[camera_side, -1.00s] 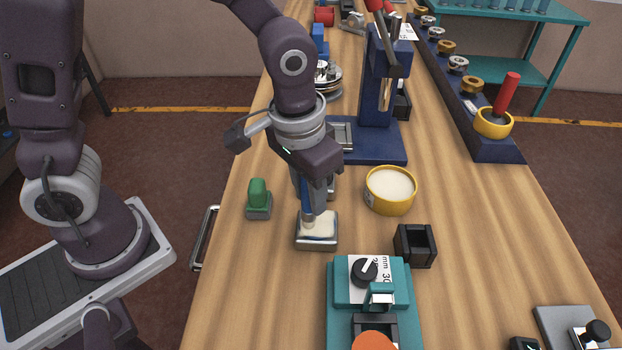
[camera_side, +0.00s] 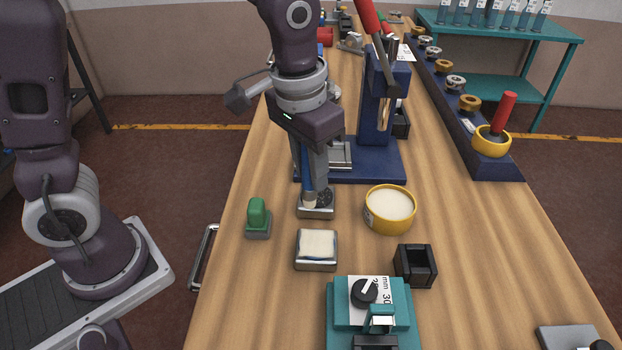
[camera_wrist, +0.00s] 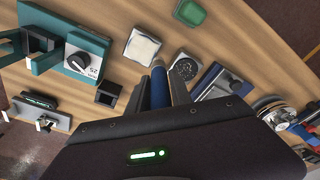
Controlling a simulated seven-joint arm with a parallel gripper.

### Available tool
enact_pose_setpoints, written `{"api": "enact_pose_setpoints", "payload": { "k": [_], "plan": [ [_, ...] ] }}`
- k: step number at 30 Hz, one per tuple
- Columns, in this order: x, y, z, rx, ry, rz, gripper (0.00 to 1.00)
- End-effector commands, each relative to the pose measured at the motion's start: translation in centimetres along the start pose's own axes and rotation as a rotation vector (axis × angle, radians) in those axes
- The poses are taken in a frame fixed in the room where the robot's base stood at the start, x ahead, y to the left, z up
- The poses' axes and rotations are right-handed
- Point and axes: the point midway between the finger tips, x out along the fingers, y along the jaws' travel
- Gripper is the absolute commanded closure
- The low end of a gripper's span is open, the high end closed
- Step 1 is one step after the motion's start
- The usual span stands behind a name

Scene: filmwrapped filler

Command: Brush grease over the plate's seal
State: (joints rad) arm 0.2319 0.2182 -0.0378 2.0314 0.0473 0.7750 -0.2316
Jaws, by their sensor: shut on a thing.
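My gripper (camera_side: 311,182) is shut on an upright brush with a blue handle (camera_side: 306,168); the brush also shows in the wrist view (camera_wrist: 159,88). Its pale tip is at a small metal square holder (camera_side: 326,211) with a dark, speckled round face (camera_wrist: 185,68). I cannot tell whether the tip touches it. A second metal-rimmed square (camera_side: 316,250) with a cream-coloured top lies nearer the camera, clear of the brush; it also shows in the wrist view (camera_wrist: 143,46). Which square is the plate is unclear. A yellow tub (camera_side: 389,210) of cream-coloured material stands to the right.
A blue lever press (camera_side: 378,110) stands close behind my gripper. A green-topped block (camera_side: 257,217) is at left. A black open box (camera_side: 415,265) and a teal device with a dial (camera_side: 370,305) are in front. Bare wood lies at right.

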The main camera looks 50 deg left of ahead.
Motion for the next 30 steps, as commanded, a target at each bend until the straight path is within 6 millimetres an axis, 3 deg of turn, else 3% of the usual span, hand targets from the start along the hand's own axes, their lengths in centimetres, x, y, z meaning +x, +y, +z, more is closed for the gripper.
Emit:
{"api": "enact_pose_setpoints", "payload": {
  "k": [9, 30],
  "plan": [
    [-2.1, 0.0, -0.3, 0.0, 0.001, 0.001, 1.0],
    [-2.1, 0.2, -0.4, 0.005, 0.001, 0.001, 1.0]
  ]
}}
